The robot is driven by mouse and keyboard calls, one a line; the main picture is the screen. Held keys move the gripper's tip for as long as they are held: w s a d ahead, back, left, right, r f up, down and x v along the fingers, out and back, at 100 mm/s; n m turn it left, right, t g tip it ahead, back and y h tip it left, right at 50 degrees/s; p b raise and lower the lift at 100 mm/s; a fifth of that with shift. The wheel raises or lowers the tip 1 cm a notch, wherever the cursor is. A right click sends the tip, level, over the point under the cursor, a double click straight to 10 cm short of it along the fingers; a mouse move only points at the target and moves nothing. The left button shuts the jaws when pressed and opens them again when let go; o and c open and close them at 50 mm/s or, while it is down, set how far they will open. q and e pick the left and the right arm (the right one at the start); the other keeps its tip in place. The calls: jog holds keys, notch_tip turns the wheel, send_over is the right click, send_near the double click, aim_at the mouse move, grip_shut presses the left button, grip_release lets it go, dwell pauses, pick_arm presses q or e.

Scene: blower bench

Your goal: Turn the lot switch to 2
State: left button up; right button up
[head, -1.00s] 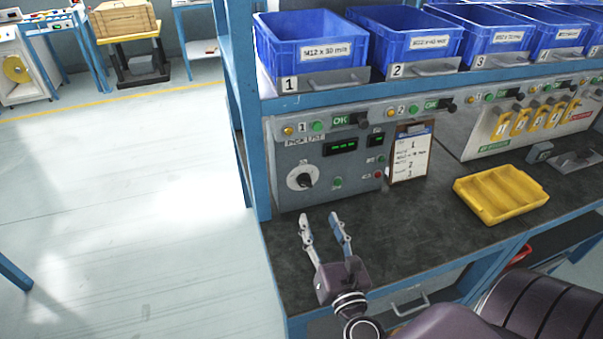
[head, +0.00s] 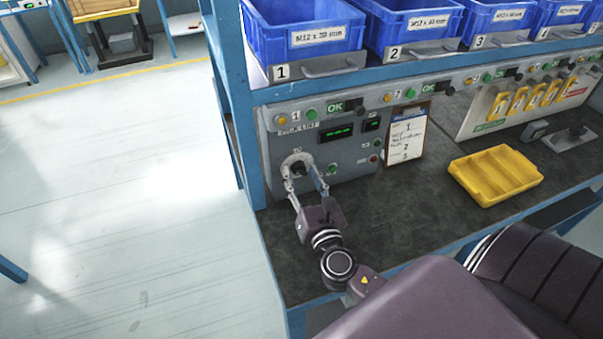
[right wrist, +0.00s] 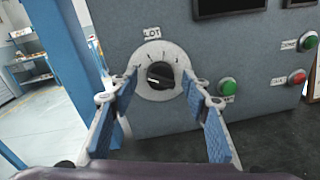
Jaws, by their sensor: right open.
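The lot switch is a black knob on a round pale dial on the grey control panel (head: 350,158). In the right wrist view the knob (right wrist: 160,75) sits in the middle of the dial (right wrist: 172,53), under the label LOT. My right gripper (head: 305,180) is open in front of the dial. In the right wrist view its two blue-padded fingers (right wrist: 160,88) stand left and right of the knob, with a gap on both sides. My left gripper is not in view.
Green button (right wrist: 227,87) and red button (right wrist: 297,77) sit right of the dial. A clipboard (head: 406,135) leans on the panel. A yellow tray (head: 497,175) lies on the dark bench. Blue bins (head: 305,30) stand on the shelf above. A blue post (head: 230,90) stands left.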

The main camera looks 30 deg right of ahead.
jog(key=shift+w, duration=0.1)
jog(key=c, duration=1.1)
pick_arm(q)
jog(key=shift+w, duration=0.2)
pick_arm(e)
jog(key=shift+c, duration=0.2)
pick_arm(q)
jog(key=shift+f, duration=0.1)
pick_arm(e)
jog(key=shift+m, duration=0.4)
jog(key=m+b, duration=0.1)
jog(key=m, duration=0.6)
jog(key=shift+g+y+b, duration=0.3)
jog(key=shift+b, duration=0.1)
jog(key=m, duration=0.3)
jog(key=shift+d+r, duration=0.1)
jog(key=shift+r, duration=0.05)
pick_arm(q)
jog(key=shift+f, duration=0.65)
pick_arm(e)
jog(key=shift+m+y, duration=0.4)
jog(key=shift+m, duration=1.7)
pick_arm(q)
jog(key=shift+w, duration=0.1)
